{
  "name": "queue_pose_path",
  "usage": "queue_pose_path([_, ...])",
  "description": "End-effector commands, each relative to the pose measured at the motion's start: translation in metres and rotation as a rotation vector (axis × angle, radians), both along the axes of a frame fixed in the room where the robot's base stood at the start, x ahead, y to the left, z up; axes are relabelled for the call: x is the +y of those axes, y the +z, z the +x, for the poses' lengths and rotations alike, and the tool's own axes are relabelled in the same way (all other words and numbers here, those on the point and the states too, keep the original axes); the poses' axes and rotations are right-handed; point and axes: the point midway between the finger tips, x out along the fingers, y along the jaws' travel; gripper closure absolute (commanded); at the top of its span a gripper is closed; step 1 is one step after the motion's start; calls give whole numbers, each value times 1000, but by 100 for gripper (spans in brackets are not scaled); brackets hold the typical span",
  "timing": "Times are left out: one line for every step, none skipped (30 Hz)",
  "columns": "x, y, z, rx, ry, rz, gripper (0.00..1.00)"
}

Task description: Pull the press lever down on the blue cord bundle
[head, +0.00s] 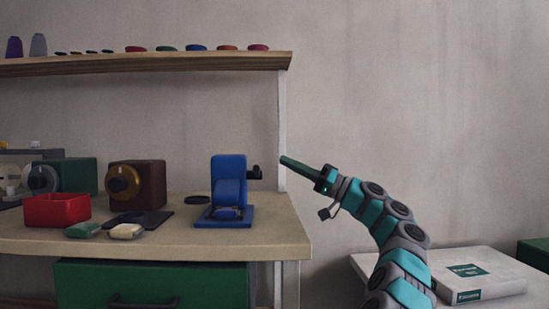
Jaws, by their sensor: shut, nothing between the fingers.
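A blue press (228,175) stands upright on a blue base plate near the right end of the workbench. A short dark lever (255,172) sticks out from its right side. A small blue piece low at the front of the press may be the cord bundle (229,212), but it is too small to tell. My gripper (288,162) is to the right of the lever in the picture, pointing left and slightly up, with its slim dark green end shut. It shows a small gap from the lever; depth is hard to judge.
The workbench (280,232) also holds a red box (57,210), a brown machine with a brass dial (150,183), and green and cream small blocks. A wooden shelf (150,66) hangs above. A white box (480,275) lies at lower right.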

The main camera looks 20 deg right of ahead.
Motion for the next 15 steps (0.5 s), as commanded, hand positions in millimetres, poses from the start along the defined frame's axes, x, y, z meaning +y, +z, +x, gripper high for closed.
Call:
queue_pose_path([-8,-4,-3,1,-1,1,100])
queue_pose_path([-12,-6,-5,1,0,1,100])
queue_pose_path([-16,-9,-7,1,-1,1,100])
queue_pose_path([-19,-11,-8,1,-1,1,100])
queue_pose_path([-22,-13,-9,1,-1,1,100])
queue_pose_path([-25,-15,-10,1,-1,2,100])
queue_pose_path([-27,-16,-11,0,-1,0,100])
queue_pose_path([-29,-17,-12,0,-1,0,100])
queue_pose_path([-30,-18,-13,0,-1,0,100])
queue_pose_path([-31,-19,-13,0,-1,0,100])
queue_pose_path([-31,-19,-14,0,0,0,100])
queue_pose_path([-32,-19,-14,0,0,0,100])
queue_pose_path([-32,-20,-14,-1,0,0,100])
queue_pose_path([-32,-20,-14,-1,0,0,100])
queue_pose_path([-32,-20,-14,-1,0,0,100])
